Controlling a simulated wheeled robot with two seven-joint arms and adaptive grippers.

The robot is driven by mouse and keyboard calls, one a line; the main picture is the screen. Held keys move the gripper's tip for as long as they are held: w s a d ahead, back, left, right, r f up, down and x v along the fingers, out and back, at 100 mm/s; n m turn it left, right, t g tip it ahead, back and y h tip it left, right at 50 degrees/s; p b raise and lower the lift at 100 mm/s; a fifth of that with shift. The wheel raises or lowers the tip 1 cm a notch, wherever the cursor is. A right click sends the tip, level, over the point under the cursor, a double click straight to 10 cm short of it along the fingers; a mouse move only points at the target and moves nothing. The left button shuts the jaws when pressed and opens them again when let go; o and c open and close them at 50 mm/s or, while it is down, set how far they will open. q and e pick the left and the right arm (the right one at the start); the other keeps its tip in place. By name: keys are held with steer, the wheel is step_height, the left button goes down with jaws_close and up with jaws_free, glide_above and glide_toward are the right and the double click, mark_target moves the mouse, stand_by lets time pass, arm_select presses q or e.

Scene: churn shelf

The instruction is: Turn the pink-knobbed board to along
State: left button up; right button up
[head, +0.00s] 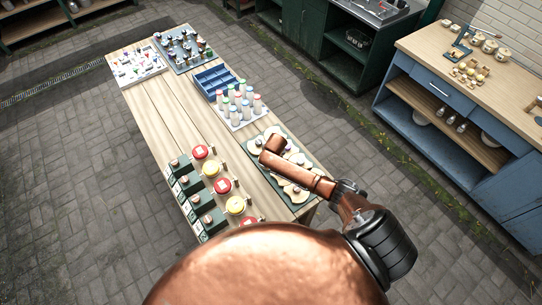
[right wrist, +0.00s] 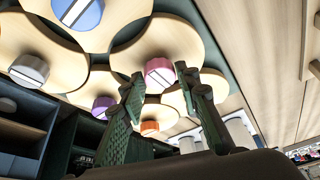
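The pink-knobbed board (right wrist: 172,40) is a round pale wooden disc in the right wrist view. Its pink knob (right wrist: 159,76) bears a pale stripe with dark edges. My right gripper (right wrist: 163,84) is open, its two green fingers apart on either side of the pink knob in the picture. I cannot tell whether they touch it. In the head view, several round boards (head: 298,158) lie on a dark green panel at the table's right edge. My copper arm covers part of them, so I cannot pick out the pink knob there. My left gripper is not in view.
Boards with blue (right wrist: 78,12), grey (right wrist: 29,70), purple (right wrist: 103,104) and orange (right wrist: 149,127) knobs crowd around. In the head view, white bottles (head: 240,103) stand behind the panel, beside a blue crate (head: 213,79). Red and yellow round pieces (head: 223,186) line the left.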

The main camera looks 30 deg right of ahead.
steer(key=o, duration=0.3)
steer(key=shift+r, duration=0.1)
steer(key=v, duration=1.1)
steer(key=shift+s+r, duration=0.25)
steer(key=shift+r, duration=0.05)
steer(key=shift+a, duration=0.1)
